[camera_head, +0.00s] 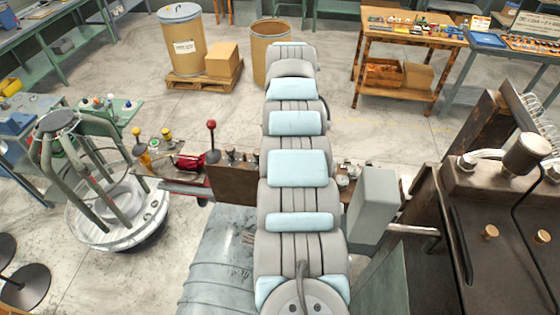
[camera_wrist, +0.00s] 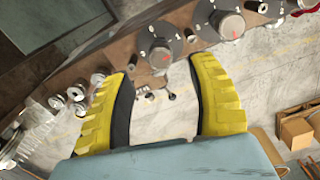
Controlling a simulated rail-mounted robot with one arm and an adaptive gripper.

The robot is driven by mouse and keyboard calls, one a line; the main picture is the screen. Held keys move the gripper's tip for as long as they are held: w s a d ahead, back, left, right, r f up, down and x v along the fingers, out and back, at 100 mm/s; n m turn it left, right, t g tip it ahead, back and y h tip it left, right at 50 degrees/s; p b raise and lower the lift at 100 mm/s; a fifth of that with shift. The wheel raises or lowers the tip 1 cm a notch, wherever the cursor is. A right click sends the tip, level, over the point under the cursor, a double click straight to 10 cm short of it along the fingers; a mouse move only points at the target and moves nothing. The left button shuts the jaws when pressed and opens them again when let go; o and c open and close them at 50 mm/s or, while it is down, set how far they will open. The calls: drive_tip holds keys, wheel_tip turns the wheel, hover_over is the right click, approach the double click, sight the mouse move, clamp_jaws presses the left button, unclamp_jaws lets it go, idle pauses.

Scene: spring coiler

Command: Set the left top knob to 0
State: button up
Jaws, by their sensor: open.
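I cannot tell which is the left top knob, and the dial digits are too small to read surely. My gripper (camera_wrist: 157,68) has yellow ribbed fingers spread apart, empty, with the first knob between and just beyond their tips. In the head view my arm hides the gripper.
The brown panel (camera_head: 232,182) carries small fittings, with a red-ball lever (camera_head: 211,126) to its left. A grey box (camera_head: 373,205) stands right of my arm. A large dark machine (camera_head: 480,215) fills the right. Small round fittings (camera_wrist: 75,93) lie left of my fingers.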

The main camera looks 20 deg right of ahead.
wheel_tip(320, 180, down, 5)
drive_tip(key=shift+f+b, duration=0.1)
drive_tip(key=shift+b, duration=0.35)
drive_tip(key=shift+c, duration=0.2)
clamp_jaws()
